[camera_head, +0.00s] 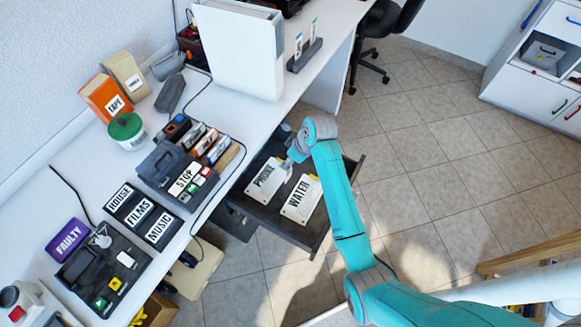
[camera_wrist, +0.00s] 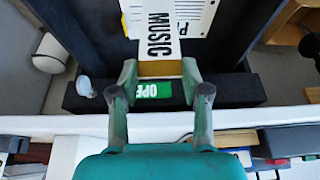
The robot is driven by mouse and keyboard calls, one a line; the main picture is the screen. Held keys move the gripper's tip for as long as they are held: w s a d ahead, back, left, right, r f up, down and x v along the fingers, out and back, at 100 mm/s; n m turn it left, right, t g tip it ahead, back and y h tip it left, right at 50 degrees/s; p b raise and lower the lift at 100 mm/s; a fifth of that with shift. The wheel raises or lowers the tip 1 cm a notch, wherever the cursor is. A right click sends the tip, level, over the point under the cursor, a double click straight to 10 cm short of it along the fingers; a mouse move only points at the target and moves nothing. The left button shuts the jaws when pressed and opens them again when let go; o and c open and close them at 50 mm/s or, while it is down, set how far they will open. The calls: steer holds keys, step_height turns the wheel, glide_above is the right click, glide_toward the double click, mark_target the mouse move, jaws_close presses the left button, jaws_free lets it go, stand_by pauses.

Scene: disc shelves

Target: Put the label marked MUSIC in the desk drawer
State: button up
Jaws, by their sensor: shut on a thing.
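A white label with black MUSIC lettering (camera_wrist: 157,35) is between the fingertips of my gripper (camera_wrist: 158,70), which is shut on its tan end. In the head view my gripper (camera_head: 294,155) is above the open dark desk drawer (camera_head: 288,228); the held label is hard to make out there. A white PHONE card (camera_head: 265,180) and a white WATER card (camera_head: 300,200) lie in the drawer. I cannot tell whether the held label touches them. A black block marked MUSIC (camera_head: 159,229) also sits on the desk, beside FILMS (camera_head: 138,212) and HOUSE (camera_head: 119,197) blocks.
The white desk (camera_head: 150,268) runs along the wall. A grey tray with a STOP sign (camera_head: 184,180) stands on it near the drawer. A tall white box (camera_head: 235,50) stands farther back. A green OPEN label (camera_wrist: 152,90) is beneath my fingers. Tiled floor is clear right of the drawer.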

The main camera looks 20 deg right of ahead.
steer(key=shift+f, duration=2.35)
steer(key=o, duration=0.7)
steer(key=shift+f, duration=0.1)
steer(key=v, duration=1.2)
steer(key=shift+a, duration=0.1)
